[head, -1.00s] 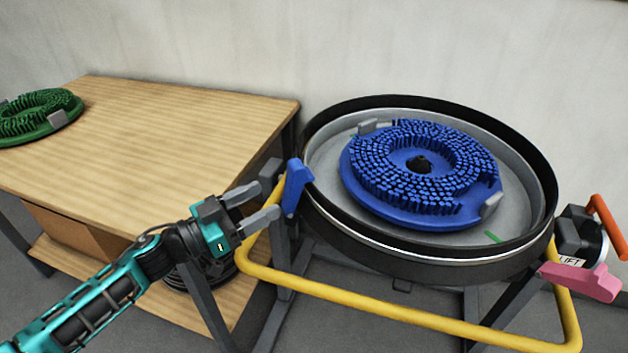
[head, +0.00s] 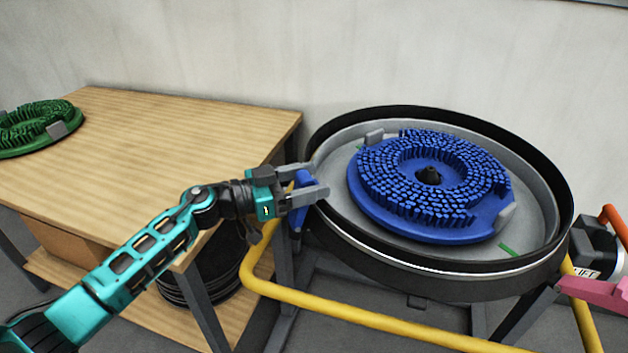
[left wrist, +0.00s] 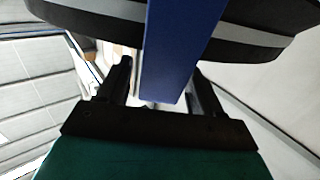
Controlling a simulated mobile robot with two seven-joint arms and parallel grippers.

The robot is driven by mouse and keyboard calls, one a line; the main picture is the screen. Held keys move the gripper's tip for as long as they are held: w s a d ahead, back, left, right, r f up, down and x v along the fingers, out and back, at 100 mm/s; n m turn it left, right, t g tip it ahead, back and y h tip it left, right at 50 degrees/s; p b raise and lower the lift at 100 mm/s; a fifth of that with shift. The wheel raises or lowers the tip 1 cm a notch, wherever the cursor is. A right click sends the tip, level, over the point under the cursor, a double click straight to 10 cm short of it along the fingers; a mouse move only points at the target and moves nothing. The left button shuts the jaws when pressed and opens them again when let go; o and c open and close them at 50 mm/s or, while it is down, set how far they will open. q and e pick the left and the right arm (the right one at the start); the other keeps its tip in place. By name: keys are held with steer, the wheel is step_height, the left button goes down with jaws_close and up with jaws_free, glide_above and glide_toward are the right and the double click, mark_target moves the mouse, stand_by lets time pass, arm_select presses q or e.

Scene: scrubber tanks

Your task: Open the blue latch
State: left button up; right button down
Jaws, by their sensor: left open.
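The blue latch (head: 301,180) stands at the left rim of the round tank (head: 440,262), partly hidden behind my left gripper in the head view. My left gripper (head: 322,180) is open, with its fingers reaching to the right on either side of the latch's upper part. In the left wrist view, the blue latch (left wrist: 178,55) passes between the two dark fingers of the left gripper (left wrist: 160,85). Gaps show on both sides there, the one at the left finger narrower; I cannot tell whether either finger touches. My right gripper is not in view.
A blue brush disc (head: 432,185) lies in the tank. A yellow rail (head: 370,317) runs in front. A pink lever (head: 597,290) and orange handle (head: 613,222) are at right. A wooden table (head: 150,160) with a green brush disc (head: 35,127) is at left.

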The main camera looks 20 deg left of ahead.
arm_select(q)
steer(key=shift+w+d, duration=0.4)
steer(key=shift+d, duration=0.15)
steer(key=shift+c, duration=0.5)
jaws_close()
